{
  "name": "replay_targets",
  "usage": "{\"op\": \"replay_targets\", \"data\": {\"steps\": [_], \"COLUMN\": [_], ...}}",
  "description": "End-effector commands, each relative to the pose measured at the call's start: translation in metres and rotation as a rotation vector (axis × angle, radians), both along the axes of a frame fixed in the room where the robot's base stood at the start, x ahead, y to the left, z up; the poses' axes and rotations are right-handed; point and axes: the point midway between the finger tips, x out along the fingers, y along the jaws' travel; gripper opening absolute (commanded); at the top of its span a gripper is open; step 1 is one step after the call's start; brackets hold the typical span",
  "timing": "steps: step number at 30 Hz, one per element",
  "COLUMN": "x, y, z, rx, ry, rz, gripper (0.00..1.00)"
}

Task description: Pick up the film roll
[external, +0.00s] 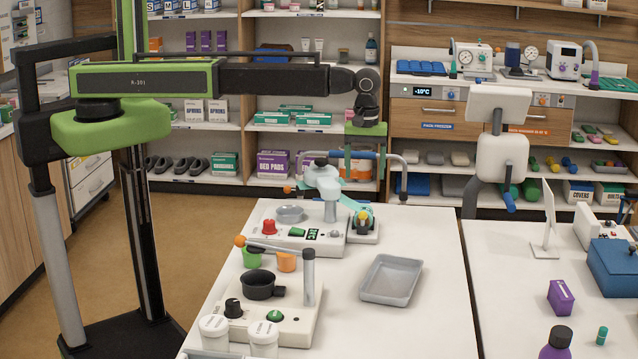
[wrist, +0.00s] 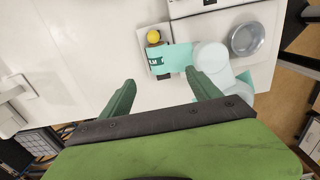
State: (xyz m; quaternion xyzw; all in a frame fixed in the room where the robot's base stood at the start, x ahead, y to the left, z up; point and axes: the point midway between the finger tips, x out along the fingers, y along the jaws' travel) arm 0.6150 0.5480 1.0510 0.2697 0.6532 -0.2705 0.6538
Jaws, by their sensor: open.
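My gripper (wrist: 160,78) is open and empty, with its two green fingers spread apart. In the external view my gripper (external: 364,170) points down above the back of the white table, and its fingertips are hard to make out. A teal labelled item (wrist: 176,59), which looks like the film roll, lies just beyond the fingertips in the wrist view, apart from them.
A pale machine head (wrist: 210,57) stands close on the right of the teal item. A bent metal bar (external: 402,178) stands near my gripper. A black pot (external: 258,285) and a grey tray (external: 391,280) are nearer on the table.

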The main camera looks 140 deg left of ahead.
Motion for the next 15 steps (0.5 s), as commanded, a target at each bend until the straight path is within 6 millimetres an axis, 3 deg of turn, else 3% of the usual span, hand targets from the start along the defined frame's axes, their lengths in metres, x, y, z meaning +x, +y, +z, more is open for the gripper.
{"op": "replay_targets", "data": {"steps": [1, 7, 10, 15], "x": [0.000, 0.000, 0.000, 0.001], "y": [0.000, 0.000, 0.000, 0.000], "z": [-0.023, -0.063, -0.074, -0.072], "rx": [0.000, 0.001, 0.001, 0.001], "ry": [0.000, 0.000, 0.000, 0.000], "rz": [0.000, -0.001, -0.001, -0.001], "gripper": [0.72, 0.72, 0.72, 0.72]}}
